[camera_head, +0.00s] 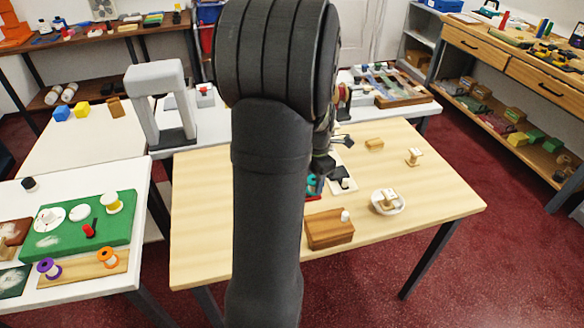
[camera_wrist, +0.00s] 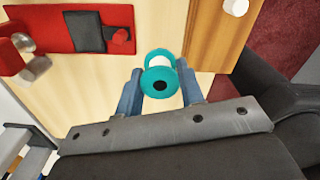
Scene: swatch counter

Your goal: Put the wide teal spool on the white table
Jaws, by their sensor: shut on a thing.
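The teal spool (camera_wrist: 159,83) has teal flanges, a pale middle and a dark hole. In the wrist view it sits between the two fingers of my gripper (camera_wrist: 160,90), which is shut on it. In the head view only a bit of teal (camera_head: 313,184) shows beside my arm, over the wooden table (camera_head: 430,190); my arm hides much of the gripper (camera_head: 320,168). I cannot tell whether the spool touches the tabletop. A white table (camera_head: 143,210) stands at the front left, with a green mat on it. A paler cream-white table (camera_head: 80,155) stands behind it.
The green mat (camera_head: 125,235) holds white discs and spools. A wooden board (camera_head: 110,268) carries purple and orange spools. A brown block (camera_head: 330,240) and a white bowl (camera_head: 375,203) stand on the wooden table. A grey arch (camera_head: 140,90) stands behind. The cream-white table's middle is clear.

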